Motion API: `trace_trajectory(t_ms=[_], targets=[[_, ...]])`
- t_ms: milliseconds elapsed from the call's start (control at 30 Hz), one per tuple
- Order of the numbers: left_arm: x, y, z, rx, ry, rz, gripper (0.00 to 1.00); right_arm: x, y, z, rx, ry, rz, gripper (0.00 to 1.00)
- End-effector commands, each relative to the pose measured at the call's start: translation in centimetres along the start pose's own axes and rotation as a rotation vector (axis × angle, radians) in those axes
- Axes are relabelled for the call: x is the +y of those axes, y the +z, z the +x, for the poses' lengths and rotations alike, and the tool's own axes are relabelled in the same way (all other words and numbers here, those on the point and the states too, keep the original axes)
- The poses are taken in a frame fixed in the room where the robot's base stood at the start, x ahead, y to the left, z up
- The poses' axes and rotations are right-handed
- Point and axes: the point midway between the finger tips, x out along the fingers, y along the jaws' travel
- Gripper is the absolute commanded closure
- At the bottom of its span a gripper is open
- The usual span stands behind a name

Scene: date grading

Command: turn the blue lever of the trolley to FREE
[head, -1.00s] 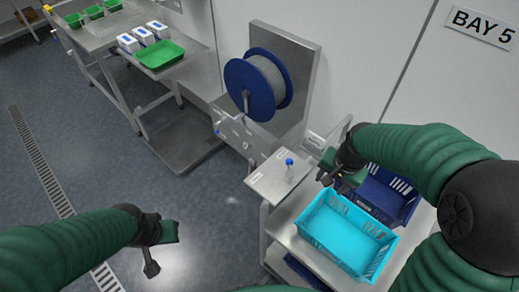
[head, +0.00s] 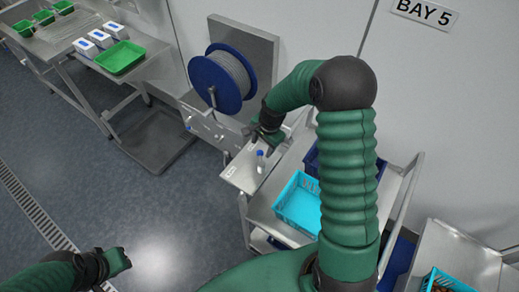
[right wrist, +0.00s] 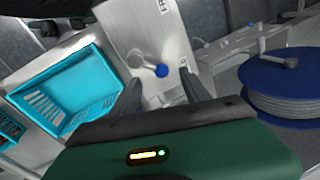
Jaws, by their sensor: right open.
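The blue lever (head: 260,153) has a blue knob on a pale stem. It stands on the flat steel plate (head: 239,180) at the left end of the trolley (head: 262,212). In the right wrist view the knob (right wrist: 162,71) shows between and just beyond my right fingertips. Labels on the plate are too small or cut off to read. My right gripper (head: 264,136) is open and empty, close behind the lever; I see no contact. My left gripper (head: 118,260) hangs low at the left over open floor, away from the trolley; its jaws are unclear.
A cyan crate (head: 292,222) and a dark blue crate (head: 311,158) stand on the trolley, right of the lever. A blue cable reel (head: 213,86) is mounted just behind and left. A bench with a green tray (head: 121,57) stands far left. The floor at left is clear.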

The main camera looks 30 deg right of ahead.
Motion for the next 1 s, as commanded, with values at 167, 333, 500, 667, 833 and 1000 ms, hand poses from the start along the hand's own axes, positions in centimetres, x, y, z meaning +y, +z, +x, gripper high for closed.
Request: trace_trajectory(t_ms=[167, 333, 500, 667, 833, 1000], targets=[[0.0, -0.2, -1.0, 0.000, 0.000, 0.000, 0.75, 0.1, 0.1, 3.6, -0.002, 0.003, -0.002, 0.46], [0.0, -0.3, -1.2, 0.000, 0.000, 0.000, 0.75, 0.0, 0.0, 5.3, 0.000, 0.000, -0.001, 0.46], [0.0, -0.3, -1.1, 0.000, 0.000, 0.000, 0.75, 0.0, 0.0, 5.4, 0.002, 0.000, -0.001, 0.46], [0.0, -0.3, -1.1, 0.000, 0.000, 0.000, 0.75, 0.0, 0.1, 5.4, 0.002, 0.000, -0.001, 0.56], [0.0, -0.3, -1.1, 0.000, 0.000, 0.000, 0.75, 0.0, 0.0, 5.4, 0.001, -0.001, -0.001, 0.78], [0.0, -0.3, -1.1, 0.000, 0.000, 0.000, 0.75, -0.1, 0.1, 5.4, 0.000, -0.001, -0.001, 1.00]])
